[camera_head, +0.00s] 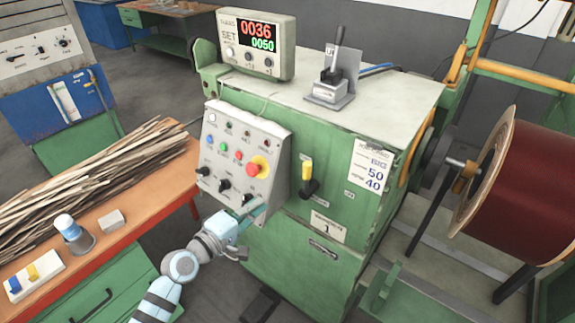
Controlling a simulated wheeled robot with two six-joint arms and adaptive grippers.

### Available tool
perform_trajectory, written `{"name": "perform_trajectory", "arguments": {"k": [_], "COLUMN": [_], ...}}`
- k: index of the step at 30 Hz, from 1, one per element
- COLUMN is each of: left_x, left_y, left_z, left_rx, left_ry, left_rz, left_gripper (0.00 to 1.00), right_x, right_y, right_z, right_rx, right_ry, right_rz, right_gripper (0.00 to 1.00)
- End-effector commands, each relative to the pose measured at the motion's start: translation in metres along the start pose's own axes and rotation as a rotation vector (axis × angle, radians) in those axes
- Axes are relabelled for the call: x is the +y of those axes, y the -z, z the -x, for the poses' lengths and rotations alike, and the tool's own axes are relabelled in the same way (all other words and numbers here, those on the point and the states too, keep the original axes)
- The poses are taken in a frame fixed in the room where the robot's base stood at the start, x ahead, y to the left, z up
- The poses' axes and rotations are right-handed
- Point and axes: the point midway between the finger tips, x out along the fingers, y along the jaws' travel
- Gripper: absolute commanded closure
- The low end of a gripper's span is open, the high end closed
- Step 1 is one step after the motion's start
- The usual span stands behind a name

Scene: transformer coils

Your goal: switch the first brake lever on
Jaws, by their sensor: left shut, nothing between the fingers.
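A second lever (335,68), with a black grip, stands upright on a grey block on the machine's top. No readable label shows which is the first brake lever. My left gripper (254,212) is shut and empty, at the lower right corner of the grey control panel (218,135), close to the rightmost black knob (247,199). It is below and left of the yellow lever, apart from it. My right gripper is out of view.
The panel carries several buttons and a red stop button on yellow (258,167). A display box (257,45) reads 0036 and 0050. An orange bench (120,240) with wooden strips is at left, a dark red coil (530,190) at right.

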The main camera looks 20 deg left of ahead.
Motion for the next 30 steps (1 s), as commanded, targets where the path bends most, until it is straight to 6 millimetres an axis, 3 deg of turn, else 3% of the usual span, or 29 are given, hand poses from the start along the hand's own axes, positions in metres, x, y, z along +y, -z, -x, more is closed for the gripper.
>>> {"name": "perform_trajectory", "arguments": {"k": [1, 3, 6, 17, 30], "left_x": [0.026, 0.050, 0.062, 0.062, 0.071], "left_y": [-0.004, -0.009, -0.012, -0.011, -0.016], "left_z": [0.001, 0.002, 0.003, -0.002, -0.077], "left_rx": [-0.023, -0.049, -0.065, -0.062, -0.063], "left_ry": [-0.052, -0.101, -0.128, -0.127, -0.126], "left_rz": [0.031, 0.067, 0.088, 0.088, 0.088], "left_gripper": [1.00, 1.00, 1.00, 1.00, 1.00], "right_x": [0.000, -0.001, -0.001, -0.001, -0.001], "right_y": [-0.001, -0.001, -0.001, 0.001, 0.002], "right_z": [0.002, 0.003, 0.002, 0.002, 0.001], "right_rx": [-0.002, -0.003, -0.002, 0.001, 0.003], "right_ry": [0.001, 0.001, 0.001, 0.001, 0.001], "right_rz": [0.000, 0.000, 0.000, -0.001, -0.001], "right_gripper": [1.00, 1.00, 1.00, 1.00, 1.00]}}
